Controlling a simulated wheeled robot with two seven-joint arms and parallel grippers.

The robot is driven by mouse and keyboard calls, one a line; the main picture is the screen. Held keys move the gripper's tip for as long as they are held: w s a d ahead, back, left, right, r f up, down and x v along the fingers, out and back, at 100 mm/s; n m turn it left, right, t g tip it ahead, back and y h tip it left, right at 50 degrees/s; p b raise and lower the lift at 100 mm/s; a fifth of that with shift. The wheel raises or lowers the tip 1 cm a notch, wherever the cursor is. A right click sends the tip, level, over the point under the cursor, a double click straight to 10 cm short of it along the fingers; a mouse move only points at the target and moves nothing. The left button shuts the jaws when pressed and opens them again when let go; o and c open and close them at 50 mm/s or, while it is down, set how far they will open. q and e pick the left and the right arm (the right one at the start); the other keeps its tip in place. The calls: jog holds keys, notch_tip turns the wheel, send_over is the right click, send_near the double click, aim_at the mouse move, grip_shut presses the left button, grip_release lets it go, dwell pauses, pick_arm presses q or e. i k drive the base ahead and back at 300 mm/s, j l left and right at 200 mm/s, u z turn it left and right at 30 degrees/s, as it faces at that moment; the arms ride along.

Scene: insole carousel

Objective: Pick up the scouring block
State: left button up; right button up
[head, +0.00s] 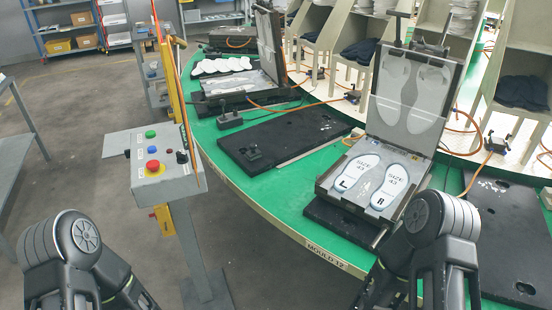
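I cannot pick out a scouring block in the head view. My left arm shows at the lower left and my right arm at the lower right, in front of the green table edge. Only rounded dark arm links show. Neither gripper's fingers are in view, so I cannot see whether they hold anything.
An open mould (363,179) with two insoles marked L and R sits on the green carousel table (279,201). A control box (158,168) with coloured buttons stands on a post at left. Black plates (285,137) lie on the table.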

aim_at(254, 154)
jog(key=i+u, duration=0.4)
jog(key=i+l+u, duration=0.55)
jog(key=i+u, duration=0.2)
jog(key=i, duration=0.1)
